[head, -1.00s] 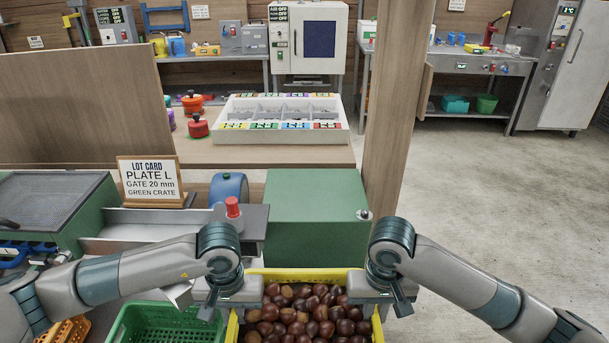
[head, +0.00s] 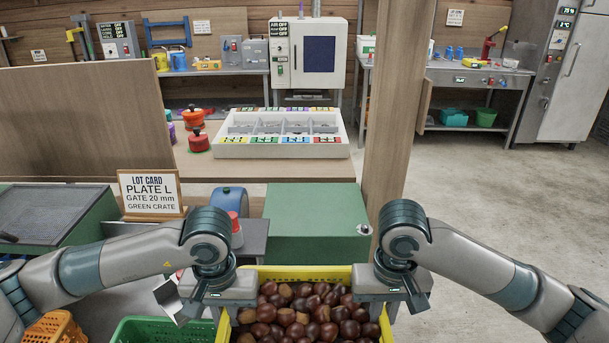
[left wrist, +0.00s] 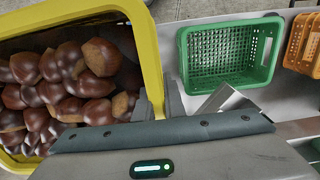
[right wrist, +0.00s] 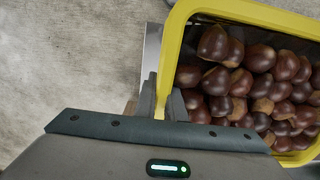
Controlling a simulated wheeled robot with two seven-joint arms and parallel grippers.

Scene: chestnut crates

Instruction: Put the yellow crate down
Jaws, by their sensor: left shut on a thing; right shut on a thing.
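The yellow crate (head: 300,272), filled with brown chestnuts (head: 305,318), is at the bottom middle of the head view, its near end cut off. My left gripper (head: 222,298) is shut on its left wall, and my right gripper (head: 392,296) is shut on its right wall. In the left wrist view the jaws (left wrist: 158,100) clasp the yellow rim (left wrist: 147,45). In the right wrist view the jaws (right wrist: 163,100) clasp the opposite rim (right wrist: 171,55). The crate looks level and raised; its underside is hidden.
An empty green crate (left wrist: 186,62) stands left of the yellow one, with an orange crate (head: 58,326) beyond it. A green box-shaped machine (head: 317,215) and a lot card (head: 150,192) reading "GREEN CRATE" are ahead. A wooden post (head: 393,120) rises ahead right. Open floor lies right.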

